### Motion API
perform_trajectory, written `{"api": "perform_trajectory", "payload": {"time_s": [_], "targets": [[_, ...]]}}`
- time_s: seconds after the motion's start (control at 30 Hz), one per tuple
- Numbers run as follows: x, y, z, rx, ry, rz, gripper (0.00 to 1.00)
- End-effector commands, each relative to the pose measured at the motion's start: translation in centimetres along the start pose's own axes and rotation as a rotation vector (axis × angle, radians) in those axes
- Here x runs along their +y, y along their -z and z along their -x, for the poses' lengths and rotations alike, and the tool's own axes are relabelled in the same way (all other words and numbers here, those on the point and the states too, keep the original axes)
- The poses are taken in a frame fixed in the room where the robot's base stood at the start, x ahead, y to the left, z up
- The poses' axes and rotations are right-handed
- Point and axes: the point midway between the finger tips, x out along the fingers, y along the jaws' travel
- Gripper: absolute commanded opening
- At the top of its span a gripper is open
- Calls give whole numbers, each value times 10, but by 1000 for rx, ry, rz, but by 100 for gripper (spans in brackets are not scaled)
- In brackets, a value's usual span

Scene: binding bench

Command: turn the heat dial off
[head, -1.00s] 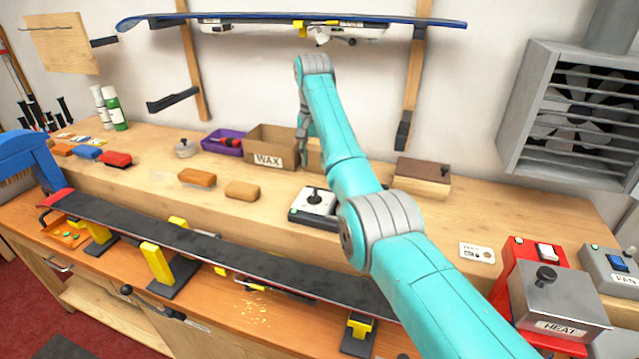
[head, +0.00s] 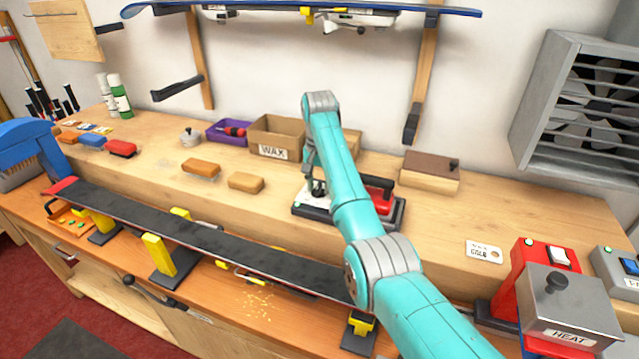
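A white-topped unit (head: 308,211) on a dark base stands on the raised bench shelf. It carries a dark knob (head: 319,189) and a small green light. A red handle (head: 380,187) shows beside it, partly hidden behind my arm. My gripper (head: 314,182) points down at the dark knob, close above or touching it; I cannot tell which. Its fingers are small and partly covered by my arm, so their opening is unclear. At the right, a grey box labelled HEAT (head: 571,338) has a black knob (head: 556,282) on top, against a red housing (head: 528,262) with a white switch and green light.
A cardboard WAX box (head: 272,152) and a purple tray (head: 226,131) stand behind, left of my gripper. A wooden box with a brown lid (head: 431,168) is to the right. A long dark board (head: 215,240) lies clamped in front. The shelf at centre right is mostly clear.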

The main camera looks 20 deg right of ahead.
Motion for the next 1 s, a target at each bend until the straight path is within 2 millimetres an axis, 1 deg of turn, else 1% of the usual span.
{"api": "perform_trajectory", "payload": {"time_s": [0.13,0.17,0.2,0.3,0.57,0.73,0.87,1.0], "targets": [[0,0,0,0,0,0,38],[0,0,0,0,0,0,32],[0,0,0,0,0,0,22],[0,0,0,0,0,0,0],[0,0,0,0,0,4,0],[0,0,0,-1,0,38,0],[0,0,0,-1,0,100,0],[0,0,0,-1,0,200,0]]}}
